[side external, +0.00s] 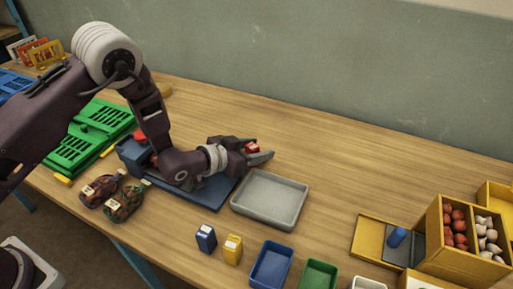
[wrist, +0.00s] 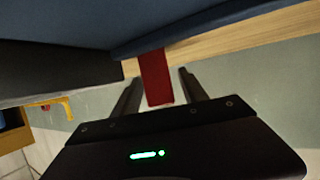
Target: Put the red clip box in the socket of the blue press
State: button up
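The red clip box (side external: 252,147) is between the two fingers of my gripper (side external: 259,151), which points to the right above the table. In the wrist view the red box (wrist: 156,77) lies between the fingers (wrist: 159,84). The left finger is close against it, and a narrow gap seems to show on the right. The blue press has a flat base (side external: 215,191), a column (side external: 132,156) at the left and a red knob (side external: 140,135). My arm hides its middle, and I cannot see the socket. A large blue surface (wrist: 210,20) fills the top of the wrist view.
A grey tray (side external: 269,198) stands right of the press base. A blue box (side external: 206,239) and a yellow box (side external: 233,249) stand in front. The table's back middle is clear.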

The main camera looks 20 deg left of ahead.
jog(key=shift+s+a+r, duration=0.1)
jog(key=shift+s+r, duration=0.05)
jog(key=shift+r, duration=0.1)
jog(key=v, duration=1.1)
jog(key=shift+s+a+r, duration=0.1)
jog(key=shift+s+a, duration=0.05)
jog(key=shift+s, duration=0.15)
jog(key=s+a+r+n+g+y, duration=0.4)
jog(key=a+r, duration=0.5)
jog(key=r, duration=0.5)
jog(key=s+a+r, duration=0.1)
jog(key=s+r, duration=0.1)
jog(key=s, duration=0.4)
jog(key=s+a+r, duration=0.2)
jog(key=s, duration=0.4)
jog(key=shift+s+g+y, duration=0.25)
jog(key=shift+g+y, duration=0.15)
jog(key=shift+o, duration=0.5)
jog(key=s+g, duration=0.2)
jog(key=s, duration=0.9)
jog(key=shift+s+a+r, duration=0.2)
jog(key=shift+s+a, duration=0.05)
jog(key=shift+a, duration=0.05)
